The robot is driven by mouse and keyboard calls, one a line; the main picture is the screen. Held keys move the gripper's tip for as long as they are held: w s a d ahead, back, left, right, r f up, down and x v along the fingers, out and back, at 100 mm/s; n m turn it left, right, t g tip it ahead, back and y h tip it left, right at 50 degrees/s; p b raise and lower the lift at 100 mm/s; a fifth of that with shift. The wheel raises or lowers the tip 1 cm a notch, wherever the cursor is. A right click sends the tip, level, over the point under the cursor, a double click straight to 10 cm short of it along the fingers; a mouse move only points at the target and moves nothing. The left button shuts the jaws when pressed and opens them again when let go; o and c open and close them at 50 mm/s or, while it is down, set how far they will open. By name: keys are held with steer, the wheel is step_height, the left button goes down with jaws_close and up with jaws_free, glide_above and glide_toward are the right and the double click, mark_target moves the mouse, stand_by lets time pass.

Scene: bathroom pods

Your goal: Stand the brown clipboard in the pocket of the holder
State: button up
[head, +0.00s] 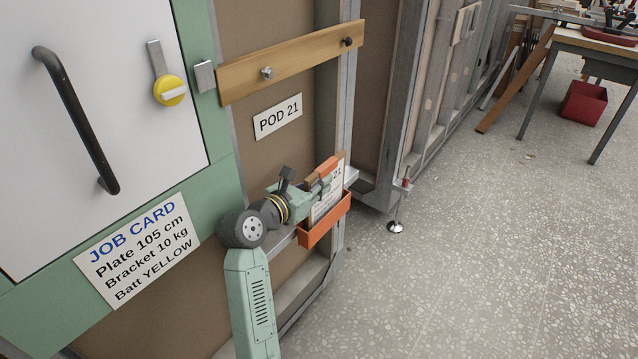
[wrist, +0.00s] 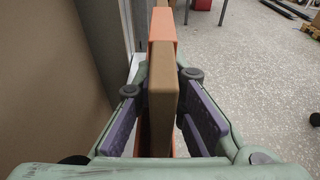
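The brown clipboard (head: 342,163), with a white sheet on its face and an orange clip (head: 322,169) on top, stands roughly upright in the orange holder (head: 326,222) on the pod wall. Its lower edge is hidden behind the holder's front. In the wrist view, the clipboard's brown edge (wrist: 162,95) is between my finger pads, and orange of the holder (wrist: 142,138) shows below. My gripper (head: 322,186) is at the clipboard's upper part. In the wrist view, its purple pads (wrist: 158,110) are spread, with a visible gap on the left and a narrower one on the right.
The pod wall carries a wooden rail (head: 290,64), a POD 21 label (head: 278,117) and a job card (head: 138,253). A metal post with a levelling foot (head: 397,226) is right of the holder. The speckled floor (head: 500,230) is open; a bench (head: 590,42) stands farther back.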

steer(key=o, duration=0.4)
